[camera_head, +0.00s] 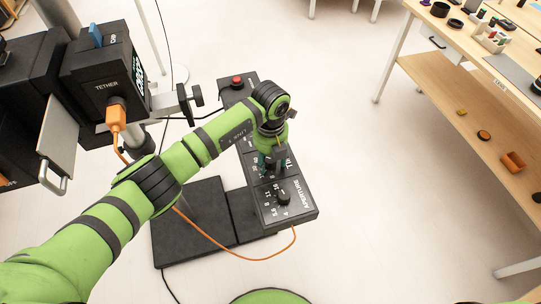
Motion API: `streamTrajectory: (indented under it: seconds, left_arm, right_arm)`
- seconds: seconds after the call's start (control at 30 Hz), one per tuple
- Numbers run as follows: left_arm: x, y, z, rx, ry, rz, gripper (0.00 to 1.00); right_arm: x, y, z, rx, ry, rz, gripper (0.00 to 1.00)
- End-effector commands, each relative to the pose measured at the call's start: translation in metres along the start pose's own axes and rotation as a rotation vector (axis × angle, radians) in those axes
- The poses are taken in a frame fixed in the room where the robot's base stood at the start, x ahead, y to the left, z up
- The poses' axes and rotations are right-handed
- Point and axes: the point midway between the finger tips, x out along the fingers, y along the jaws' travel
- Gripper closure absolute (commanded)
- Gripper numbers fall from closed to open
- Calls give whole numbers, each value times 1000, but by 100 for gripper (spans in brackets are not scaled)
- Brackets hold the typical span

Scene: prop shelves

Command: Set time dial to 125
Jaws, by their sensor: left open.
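A black control box (301,213) stands in the middle of the view. Its near panel carries a round black knob (284,197) labelled APERTURE, with numbers around it. Farther up the box is a second dial area with partly visible white lettering; its knob is mostly hidden under my left gripper. My left gripper (270,166) points down over that area, with its fingers apart. I cannot tell whether they touch the dial, and its setting is not readable. A red button (237,81) sits at the box's far end. My right gripper is not in view.
A black device labelled TETHER (105,86) stands on the left with an orange cable (218,245) running across the floor plate (190,232). A wooden workbench (430,62) with small parts is on the right. The pale floor between is clear.

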Motion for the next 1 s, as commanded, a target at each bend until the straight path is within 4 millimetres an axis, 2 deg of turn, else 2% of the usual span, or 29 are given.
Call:
streamTrajectory:
  seconds: [0.17, 0.2, 0.27, 0.3, 0.33, 0.67, 1.0]
  left_arm:
    - [0, 0, 0, 0, 0, -1, 45]
    - [0, 0, 0, 0, 0, -1, 53]
    - [0, 0, 0, 0, 0, -1, 77]
    - [0, 0, 0, 0, 0, -1, 93]
    - [0, 0, 0, 0, 0, -1, 100]
    - [2, 0, -1, 14, 4, 0, 100]
    - [6, 1, -1, 181, 5, 2, 100]
  right_arm:
    - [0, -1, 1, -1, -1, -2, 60]
    - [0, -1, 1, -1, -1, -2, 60]
    - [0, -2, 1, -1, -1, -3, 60]
    - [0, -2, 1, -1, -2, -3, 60]
    - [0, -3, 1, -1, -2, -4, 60]
    - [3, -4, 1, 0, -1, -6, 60]
    - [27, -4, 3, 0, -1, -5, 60]
